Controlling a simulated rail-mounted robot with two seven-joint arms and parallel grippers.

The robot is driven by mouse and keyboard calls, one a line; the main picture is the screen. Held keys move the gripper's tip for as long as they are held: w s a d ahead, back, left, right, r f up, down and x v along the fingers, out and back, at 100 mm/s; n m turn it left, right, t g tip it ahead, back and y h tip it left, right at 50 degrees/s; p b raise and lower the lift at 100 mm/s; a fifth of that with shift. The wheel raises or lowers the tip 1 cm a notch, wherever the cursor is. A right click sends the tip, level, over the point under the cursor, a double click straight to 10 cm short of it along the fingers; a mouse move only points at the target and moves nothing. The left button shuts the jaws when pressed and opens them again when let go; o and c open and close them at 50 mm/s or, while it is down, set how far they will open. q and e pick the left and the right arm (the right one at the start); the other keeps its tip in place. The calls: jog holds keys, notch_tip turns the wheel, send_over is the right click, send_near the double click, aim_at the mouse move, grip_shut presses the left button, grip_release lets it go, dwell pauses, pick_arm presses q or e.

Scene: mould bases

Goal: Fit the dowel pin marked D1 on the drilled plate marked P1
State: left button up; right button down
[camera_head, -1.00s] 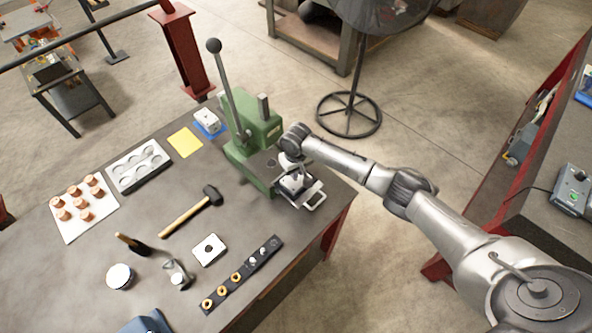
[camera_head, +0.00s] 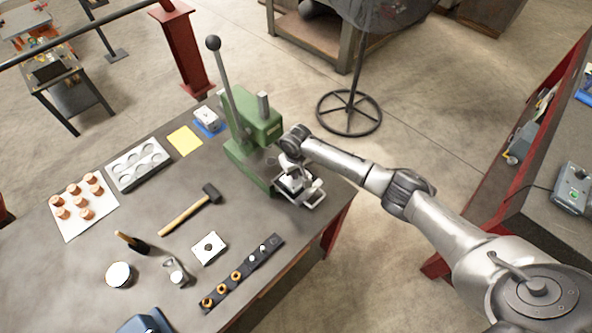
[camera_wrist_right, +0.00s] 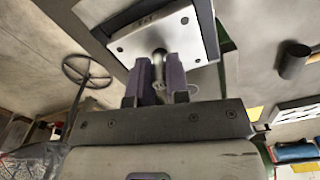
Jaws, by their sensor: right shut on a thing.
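My right gripper (camera_head: 292,176) is at the front of the green press, over a pale plate (camera_head: 283,187). In the right wrist view the gripper (camera_wrist_right: 157,72) is shut on a short silver dowel pin (camera_wrist_right: 158,58). The pin's far end meets or overlaps the face of the pale drilled plate (camera_wrist_right: 194,42); I cannot tell whether it is in a hole. The plate shows several small dark holes and a faint, unreadable marking. The pin's marking is not visible. My left gripper is not in view.
The green press (camera_head: 250,135) with its long lever stands close to my right gripper. A black rack (camera_head: 225,290) holds brass bushings and silver pins. Another pale plate (camera_head: 209,248), a hammer (camera_head: 190,210) and a grey tray (camera_head: 137,165) lie on the bench.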

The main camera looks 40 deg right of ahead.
dwell(0.3)
jog(key=c, duration=1)
grip_release()
jog(key=shift+r, duration=0.35)
notch_tip(320, 180, up, 13)
jog(key=shift+b, duration=0.4)
